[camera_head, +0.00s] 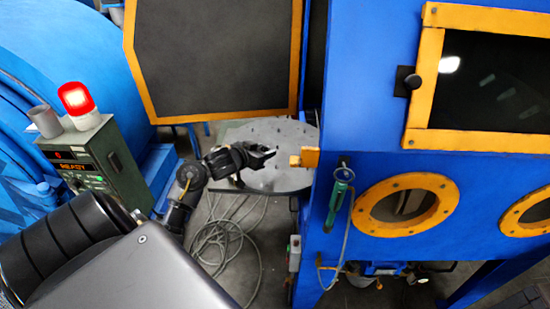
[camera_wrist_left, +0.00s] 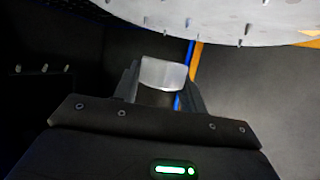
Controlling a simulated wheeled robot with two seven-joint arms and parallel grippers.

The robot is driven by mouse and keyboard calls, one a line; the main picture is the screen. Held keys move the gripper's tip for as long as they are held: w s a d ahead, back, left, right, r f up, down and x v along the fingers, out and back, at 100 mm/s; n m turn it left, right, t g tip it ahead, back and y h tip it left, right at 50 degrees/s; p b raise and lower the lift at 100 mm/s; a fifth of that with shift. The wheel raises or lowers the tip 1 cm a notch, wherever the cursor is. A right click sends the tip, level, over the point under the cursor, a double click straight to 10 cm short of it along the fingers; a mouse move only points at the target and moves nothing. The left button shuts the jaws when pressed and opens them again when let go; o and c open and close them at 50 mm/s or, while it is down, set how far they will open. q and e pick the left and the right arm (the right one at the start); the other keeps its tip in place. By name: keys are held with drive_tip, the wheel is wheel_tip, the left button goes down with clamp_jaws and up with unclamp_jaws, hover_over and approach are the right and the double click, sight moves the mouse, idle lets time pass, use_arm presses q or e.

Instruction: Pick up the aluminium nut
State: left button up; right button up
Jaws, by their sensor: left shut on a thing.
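The aluminium nut (camera_wrist_left: 163,74) is a pale silvery piece held between the two dark fingers of my left gripper (camera_wrist_left: 160,88) in the left wrist view. In the head view my left gripper (camera_head: 266,158) is over the round grey table with pins (camera_head: 280,180). The nut is too small there to make out clearly. In the left wrist view the pinned table (camera_wrist_left: 215,18) crosses the top of the picture, and the nut appears apart from it. My right gripper is not in view.
The blue blasting cabinet (camera_head: 380,180) with orange-framed openings stands right of the table. Its dark open door (camera_head: 215,60) is behind. A green control box with a red lamp (camera_head: 76,98) is at the left. Loose cables (camera_head: 225,238) lie on the floor below.

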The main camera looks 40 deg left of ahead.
use_arm(q)
drive_tip(key=a+v, duration=0.2)
drive_tip(key=v, duration=0.7)
drive_tip(key=shift+s+p, duration=0.15)
drive_tip(key=shift+p, duration=0.15)
